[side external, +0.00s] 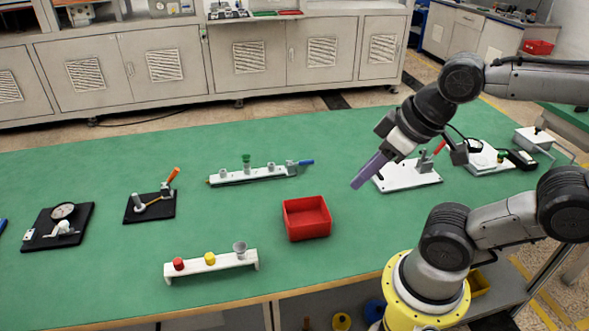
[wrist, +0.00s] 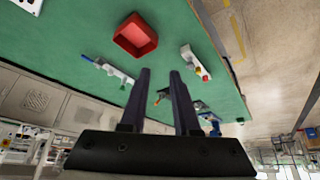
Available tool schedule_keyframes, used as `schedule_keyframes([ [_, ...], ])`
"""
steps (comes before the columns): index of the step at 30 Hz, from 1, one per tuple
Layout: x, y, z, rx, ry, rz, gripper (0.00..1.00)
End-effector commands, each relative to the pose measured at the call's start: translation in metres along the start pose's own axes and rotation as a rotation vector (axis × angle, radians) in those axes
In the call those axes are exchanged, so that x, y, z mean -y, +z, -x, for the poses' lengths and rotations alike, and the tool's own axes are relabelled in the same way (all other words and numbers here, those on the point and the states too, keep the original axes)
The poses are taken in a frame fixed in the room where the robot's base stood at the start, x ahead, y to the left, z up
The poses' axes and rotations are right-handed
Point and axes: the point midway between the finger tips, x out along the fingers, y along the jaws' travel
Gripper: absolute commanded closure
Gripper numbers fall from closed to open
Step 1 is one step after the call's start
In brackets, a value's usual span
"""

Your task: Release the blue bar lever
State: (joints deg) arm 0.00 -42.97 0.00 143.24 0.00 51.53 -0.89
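The blue bar lever (side external: 305,162) sticks out at the right end of a long white strip (side external: 235,176) with a green-topped peg and grey cups, on the green table. It also shows in the wrist view (wrist: 87,58), at the left end of the strip there. My gripper (side external: 356,186) is in the air to the right of the lever, with its purple fingers pointing down and left. It is apart from the lever. In the wrist view my gripper (wrist: 160,72) has a clear gap between its two dark fingers, with nothing held.
A red tray (side external: 307,230) stands in front of the strip. A white rack (side external: 226,264) with red and yellow pegs is near the front edge. A white plate (side external: 408,183) with a red-handled clamp lies behind my gripper. Black-based fixtures (side external: 134,214) (side external: 40,239) stand at the left.

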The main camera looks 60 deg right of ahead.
Motion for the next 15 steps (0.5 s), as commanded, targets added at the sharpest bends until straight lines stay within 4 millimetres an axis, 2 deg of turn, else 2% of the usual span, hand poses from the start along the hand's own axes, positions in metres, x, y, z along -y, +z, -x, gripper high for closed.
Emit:
schedule_keyframes([
  [1, 0.0, -0.001, 0.0, -0.005, 0.001, 0.021, 0.81],
  [4, -0.007, -0.011, 0.002, -0.043, 0.035, 0.137, 0.99],
  [5, -0.012, -0.018, 0.004, -0.065, 0.06, 0.195, 1.0],
  [10, -0.05, -0.07, 0.008, -0.112, 0.276, 0.628, 1.0],
  [15, -0.087, -0.121, -0.004, -0.034, 0.471, 1.062, 1.0],
])
